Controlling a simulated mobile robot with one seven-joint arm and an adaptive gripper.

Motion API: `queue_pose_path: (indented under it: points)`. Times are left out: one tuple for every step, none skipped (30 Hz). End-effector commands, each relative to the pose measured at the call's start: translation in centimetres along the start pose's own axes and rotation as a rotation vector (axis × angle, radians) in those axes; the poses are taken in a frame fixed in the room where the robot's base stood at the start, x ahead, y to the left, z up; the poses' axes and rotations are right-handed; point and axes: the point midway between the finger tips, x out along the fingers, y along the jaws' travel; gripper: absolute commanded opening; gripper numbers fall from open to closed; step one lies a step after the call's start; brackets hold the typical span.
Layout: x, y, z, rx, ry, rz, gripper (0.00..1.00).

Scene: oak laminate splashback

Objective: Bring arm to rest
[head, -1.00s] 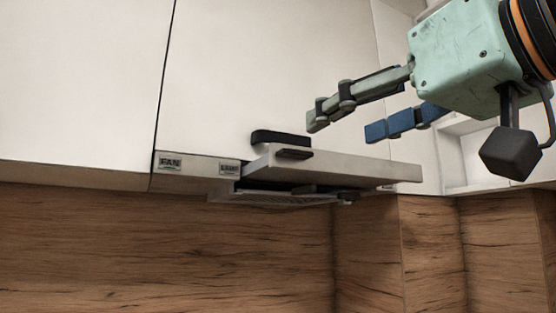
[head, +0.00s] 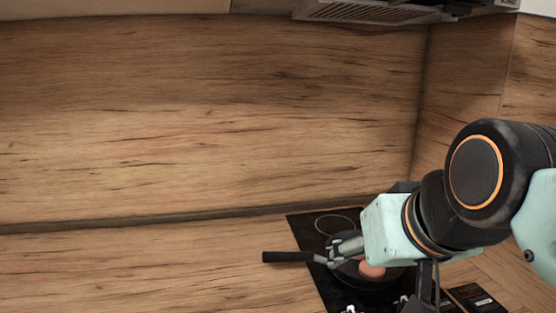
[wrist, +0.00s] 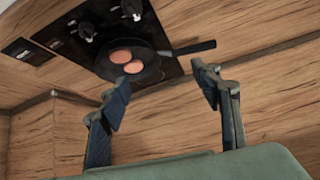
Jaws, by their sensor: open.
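My gripper (head: 342,248) hangs at the lower right of the head view, in front of the cooktop as seen from there. In the wrist view its two fingers (wrist: 160,80) are spread apart with nothing between them. My arm reaches in from the right edge of the head view. It hides part of the cooktop and pan.
A dark pan (wrist: 143,78) with two orange-pink round pieces (wrist: 127,62) sits on the black cooktop (wrist: 80,48). Its black handle (head: 288,257) points left in the head view. The range hood (head: 375,12) is overhead. The wooden counter (head: 150,265) at left is clear.

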Motion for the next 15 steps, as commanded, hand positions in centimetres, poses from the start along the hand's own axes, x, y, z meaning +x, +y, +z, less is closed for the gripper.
queue_pose_path:
  points:
    - [1.7,0.1,2.7,0.006,-0.058,0.015,0.58]
    - [2.6,0.2,4.2,0.009,-0.089,0.024,0.58]
    - [3.6,0.4,6.2,0.012,-0.129,0.036,0.58]
    - [4.3,0.5,7.7,0.016,-0.158,0.044,0.58]
    - [5.0,0.6,9.2,0.019,-0.187,0.052,0.58]
    - [5.8,0.8,11.1,0.021,-0.226,0.065,0.58]
    - [6.3,0.9,12.6,0.024,-0.255,0.074,0.58]
    - [5.2,0.9,11.4,0.025,-0.247,0.074,0.58]
    - [4.2,0.8,10.3,0.024,-0.241,0.072,0.58]
    - [3.8,0.7,9.9,0.024,-0.242,0.072,0.58]
    - [3.3,0.7,9.5,0.024,-0.242,0.072,0.58]
    - [2.8,0.7,9.0,0.024,-0.242,0.071,0.58]
    - [2.2,0.6,8.5,0.024,-0.242,0.071,0.58]
    - [1.8,0.6,8.1,0.023,-0.242,0.071,0.58]
    - [1.0,0.6,7.4,0.023,-0.242,0.071,0.58]
